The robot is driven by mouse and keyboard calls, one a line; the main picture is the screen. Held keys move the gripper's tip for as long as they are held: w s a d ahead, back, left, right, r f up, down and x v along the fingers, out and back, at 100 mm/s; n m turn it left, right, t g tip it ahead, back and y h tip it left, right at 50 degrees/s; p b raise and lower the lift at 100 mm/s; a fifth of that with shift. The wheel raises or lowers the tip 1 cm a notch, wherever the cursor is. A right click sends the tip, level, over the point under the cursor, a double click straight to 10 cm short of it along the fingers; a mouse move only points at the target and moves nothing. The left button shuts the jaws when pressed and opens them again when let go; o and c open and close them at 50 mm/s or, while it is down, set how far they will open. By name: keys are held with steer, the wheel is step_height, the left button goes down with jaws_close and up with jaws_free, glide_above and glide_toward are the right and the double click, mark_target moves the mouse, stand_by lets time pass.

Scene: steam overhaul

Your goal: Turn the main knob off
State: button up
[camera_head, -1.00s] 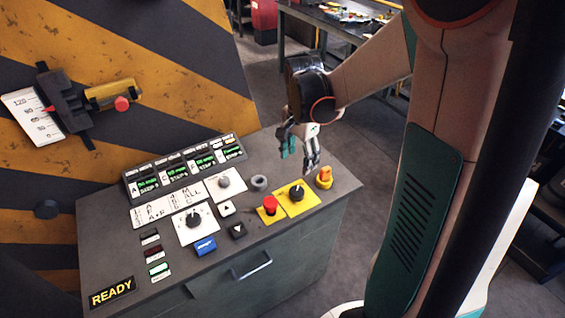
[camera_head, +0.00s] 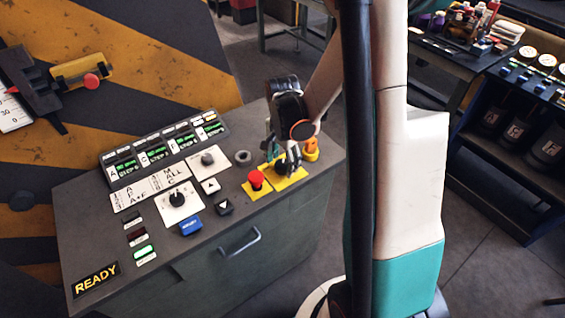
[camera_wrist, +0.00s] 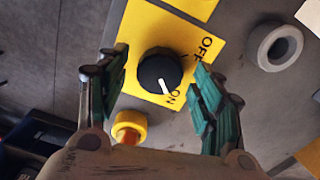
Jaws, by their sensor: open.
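The main knob (camera_wrist: 160,72) is a round black dial on a yellow plate (camera_wrist: 136,40) lettered OFF and ON. Its white pointer line aims at the ON lettering in the wrist view. My gripper (camera_wrist: 158,66) is open, with one teal-padded finger on each side of the knob; I cannot tell whether either finger touches it. In the head view my gripper (camera_head: 290,157) is at the knob's yellow plate (camera_head: 287,182) near the right end of the console and partly hides the knob.
A red button (camera_head: 256,179) stands just left of the plate, and an orange-yellow switch (camera_head: 311,148) just right. A grey ring (camera_head: 243,157) lies behind. Another black knob (camera_head: 183,199) sits on a white plate. The console's front right top is clear.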

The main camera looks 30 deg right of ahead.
steer(key=c, duration=1.1)
steer(key=shift+o, duration=0.2)
steer(key=shift+f+n, duration=0.1)
steer(key=shift+n, duration=0.2)
steer(key=n+b, duration=0.1)
steer(key=n, duration=0.2)
steer(key=shift+n, duration=0.3)
steer(key=n+b, duration=0.1)
steer(key=n, duration=0.3)
steer(key=shift+n, duration=0.3)
steer(key=n+b, duration=0.1)
steer(key=n, duration=0.8)
steer(key=shift+b, duration=0.3)
